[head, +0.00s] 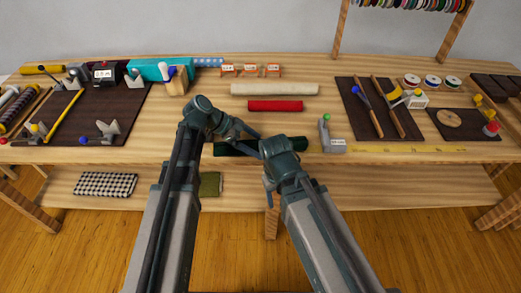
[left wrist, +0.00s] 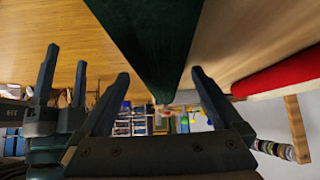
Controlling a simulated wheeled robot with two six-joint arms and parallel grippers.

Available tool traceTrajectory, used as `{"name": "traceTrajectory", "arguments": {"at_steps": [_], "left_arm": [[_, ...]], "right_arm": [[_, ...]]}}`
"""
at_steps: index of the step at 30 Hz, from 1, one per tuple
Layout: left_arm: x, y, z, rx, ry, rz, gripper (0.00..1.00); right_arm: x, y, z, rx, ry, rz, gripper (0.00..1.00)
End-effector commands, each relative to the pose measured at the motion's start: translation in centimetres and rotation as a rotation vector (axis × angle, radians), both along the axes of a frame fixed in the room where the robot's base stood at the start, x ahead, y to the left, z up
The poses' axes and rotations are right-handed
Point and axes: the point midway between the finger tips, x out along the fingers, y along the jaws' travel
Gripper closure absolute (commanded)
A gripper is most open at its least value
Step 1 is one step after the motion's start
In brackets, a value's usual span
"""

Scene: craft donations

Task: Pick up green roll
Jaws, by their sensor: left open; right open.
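The dark green roll (head: 231,149) lies near the front edge of the table, with its middle partly hidden behind my grippers. In the left wrist view the green roll (left wrist: 152,35) runs down from the top towards the gap between my left fingers. My left gripper (head: 246,133) is open above and beside the roll; its fingers (left wrist: 160,76) show apart with nothing held. Contact with the roll cannot be told. My right gripper (head: 262,168) is open and empty close to the roll, at the table's front edge; it also shows in the left wrist view (left wrist: 62,82).
A red roll (head: 275,105) and a cream roll (head: 274,89) lie behind the green one. A grey clamp-like block (head: 331,143) stands to the right. Dark mats (head: 352,97) with tools flank the middle. An olive folded cloth (head: 210,184) sits on the lower shelf.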

Motion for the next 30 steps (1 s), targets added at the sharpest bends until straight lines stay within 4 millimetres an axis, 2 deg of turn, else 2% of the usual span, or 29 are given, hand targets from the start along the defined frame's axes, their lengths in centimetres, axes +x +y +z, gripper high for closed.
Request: {"name": "traceTrajectory", "arguments": {"at_steps": [1,2,10,26,27,30], "left_arm": [[0.06,-0.55,-1.09,0.0,0.0,-0.001,0.0],[0.09,-0.76,-1.24,0.0,0.0,0.0,0.0],[0.14,-1.04,-1.14,0.0,0.0,0.001,0.0],[0.13,-1.02,-1.13,0.0,0.0,0.001,0.95],[0.13,-1.04,-1.12,-0.001,0.0,0.001,1.0],[0.13,-1.03,-1.12,0.0,0.0,0.001,1.0]], "right_arm": [[0.0,0.0,-1.09,0.0,0.0,0.0,0.39],[0.0,0.0,-1.25,0.0,0.0,0.0,0.39],[0.0,0.0,-1.14,0.0,0.0,0.0,0.39],[0.0,0.0,-1.14,0.0,0.0,0.0,0.39],[0.0,0.0,-1.13,0.0,0.0,0.0,0.39],[0.0,0.0,-1.13,0.0,0.0,0.0,0.39]]}}
